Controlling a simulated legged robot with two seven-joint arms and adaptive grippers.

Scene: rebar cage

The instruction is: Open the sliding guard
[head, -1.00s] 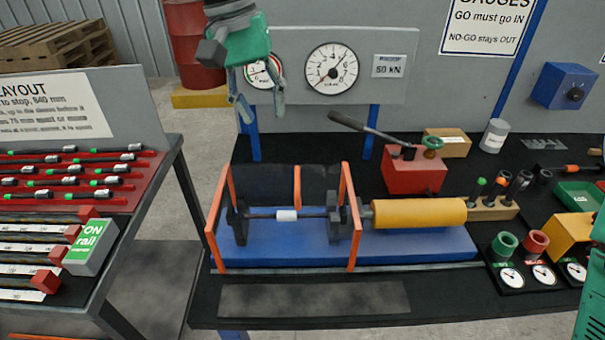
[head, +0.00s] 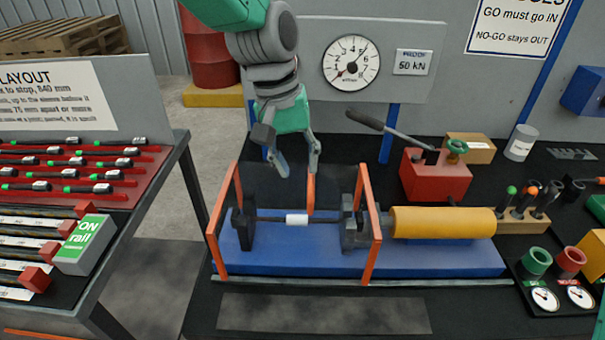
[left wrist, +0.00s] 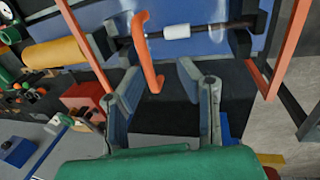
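The sliding guard has orange end frames (head: 369,225), a dark panel (head: 270,184) and an upright orange handle (head: 311,194) near its middle. It stands over the blue bed of the test rig. The handle also shows in the left wrist view (left wrist: 146,52), extending towards the gap between my fingers. My left gripper (head: 298,170) is open and empty, pointing down just above the handle; its two fingers also show in the left wrist view (left wrist: 160,80). I cannot tell whether a finger touches the handle. My right gripper is not in view.
A dark bar with a white sleeve (head: 297,220) lies inside the guard, with a yellow cylinder (head: 443,222) to its right. A red pump (head: 436,178) with a long lever (head: 371,122) stands behind. A dial gauge (head: 351,62) is on the panel beyond.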

